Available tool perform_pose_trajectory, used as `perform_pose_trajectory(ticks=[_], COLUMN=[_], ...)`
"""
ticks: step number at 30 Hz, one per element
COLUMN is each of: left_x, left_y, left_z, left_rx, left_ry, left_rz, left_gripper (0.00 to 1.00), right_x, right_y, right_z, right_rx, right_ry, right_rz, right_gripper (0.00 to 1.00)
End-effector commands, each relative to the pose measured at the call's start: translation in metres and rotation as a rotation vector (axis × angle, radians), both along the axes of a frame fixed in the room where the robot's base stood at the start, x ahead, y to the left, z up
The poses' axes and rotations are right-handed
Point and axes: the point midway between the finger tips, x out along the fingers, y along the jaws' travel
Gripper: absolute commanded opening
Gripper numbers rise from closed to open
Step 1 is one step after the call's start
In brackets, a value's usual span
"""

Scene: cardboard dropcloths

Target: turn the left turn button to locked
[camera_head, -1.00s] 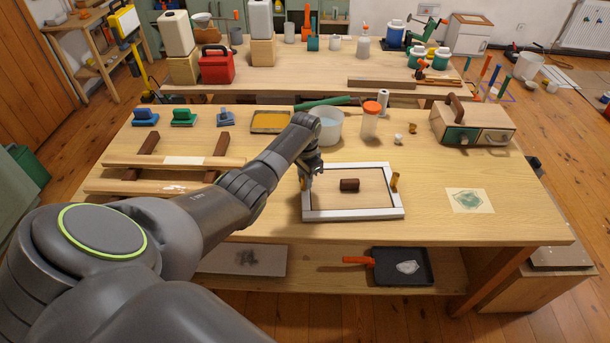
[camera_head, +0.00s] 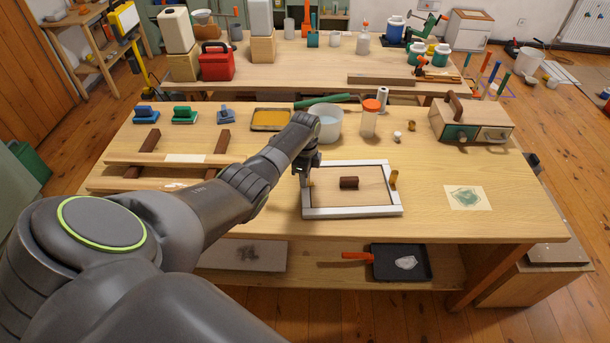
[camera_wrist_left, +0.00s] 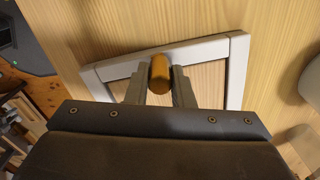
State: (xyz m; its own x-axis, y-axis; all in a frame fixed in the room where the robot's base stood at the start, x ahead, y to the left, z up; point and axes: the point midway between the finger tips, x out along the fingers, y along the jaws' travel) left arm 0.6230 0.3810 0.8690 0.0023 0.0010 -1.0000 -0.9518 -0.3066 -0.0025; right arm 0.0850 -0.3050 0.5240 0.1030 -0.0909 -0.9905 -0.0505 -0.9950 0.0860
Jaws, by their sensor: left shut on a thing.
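The left turn button is an orange-brown knob (camera_wrist_left: 159,74) between the fingers of my left gripper (camera_wrist_left: 158,85) in the left wrist view. The fingers are shut on it. In the head view my left gripper (camera_head: 305,178) is over the left side of the white-framed panel (camera_head: 352,212), and it mostly hides this button. The panel has a wooden inner board with a dark brown block (camera_head: 349,182) in its middle. The right turn button (camera_head: 394,178) stands upright-looking on the right side of the frame. My right gripper is not in view.
Behind the panel stand a white bucket (camera_head: 328,124) and an orange-lidded jar (camera_head: 370,119). A wooden box with drawers (camera_head: 470,122) is at the back right. A paper with a green patch (camera_head: 465,197) lies right of the panel. The bench's front right is clear.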

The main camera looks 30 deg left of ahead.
Motion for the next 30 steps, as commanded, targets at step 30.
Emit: perform_pose_trajectory(ticks=[30], left_x=[0.0004], left_y=[-0.0003], left_z=[0.0006], left_rx=[0.000], left_ry=[-0.001], left_rz=[-0.170], left_gripper=[0.34], right_x=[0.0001], right_y=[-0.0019], right_z=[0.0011], right_rx=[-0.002], right_ry=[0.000], right_rz=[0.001], right_gripper=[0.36])
